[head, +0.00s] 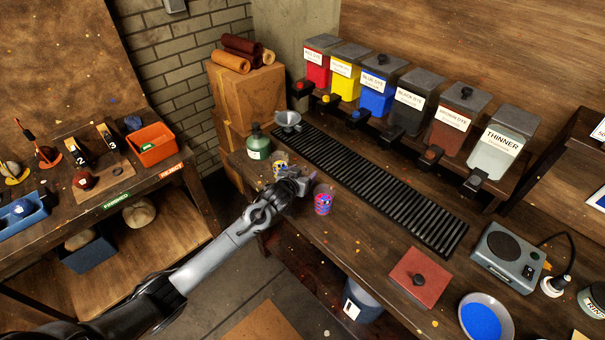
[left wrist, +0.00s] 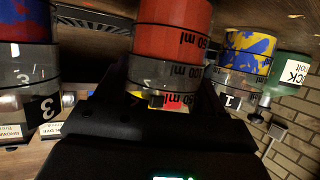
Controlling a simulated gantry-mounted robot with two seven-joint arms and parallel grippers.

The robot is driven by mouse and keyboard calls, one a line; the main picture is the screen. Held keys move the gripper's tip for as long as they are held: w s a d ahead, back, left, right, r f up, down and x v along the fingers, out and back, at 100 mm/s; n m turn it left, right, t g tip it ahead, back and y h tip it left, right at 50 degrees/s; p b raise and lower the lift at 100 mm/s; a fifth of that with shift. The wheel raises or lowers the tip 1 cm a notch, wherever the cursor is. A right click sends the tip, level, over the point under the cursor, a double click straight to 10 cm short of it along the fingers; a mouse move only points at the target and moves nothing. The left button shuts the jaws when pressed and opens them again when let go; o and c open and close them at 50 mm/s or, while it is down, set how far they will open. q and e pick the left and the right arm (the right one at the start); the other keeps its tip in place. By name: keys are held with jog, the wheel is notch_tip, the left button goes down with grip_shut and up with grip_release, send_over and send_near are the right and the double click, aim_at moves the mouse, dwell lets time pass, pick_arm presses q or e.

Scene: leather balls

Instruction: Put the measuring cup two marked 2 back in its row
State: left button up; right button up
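My left gripper (head: 300,182) is over the near edge of the dye bench, in the row between two measuring cups. In the left wrist view a red and grey measuring cup (left wrist: 172,40) stands between its dark fingers, which look closed on it. Its number is hidden, and in the head view the gripper hides it. Measuring cup three (left wrist: 35,95), marked 3, is on the left in the left wrist view; measuring cup one (left wrist: 238,92), marked 1, is on the right. In the head view cup one (head: 279,167) and cup three (head: 323,201) flank the gripper. My right gripper is not in view.
A slatted black drip tray (head: 380,190) runs beyond the cups, below the dye dispensers (head: 377,88).

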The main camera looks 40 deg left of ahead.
pick_arm(q)
jog(key=o, duration=0.4)
jog(key=shift+r, duration=0.15)
jog(key=shift+s+d+r, duration=0.15)
jog(key=shift+s+r, duration=0.1)
jog(key=shift+s, duration=0.25)
jog(key=p+v, duration=0.2)
jog(key=v, duration=0.8)
jog(key=s+d+f+m+g+h, duration=0.1)
jog(key=s+d+f+g, duration=0.25)
jog(key=s+d, duration=0.35)
jog(key=s+d+f+m+g+h, duration=0.15)
jog(key=s+d+f, duration=0.3)
jog(key=s, duration=0.45)
jog(key=s+d+r+m+g+h, duration=0.1)
jog(key=s+d+g, duration=0.3)
jog(key=s, duration=1)
jog(key=d+m, duration=0.1)
jog(key=d, duration=0.2)
jog(key=shift+s+r+g, duration=0.2)
jog(key=shift+s+g, duration=0.05)
jog(key=shift+g, duration=0.05)
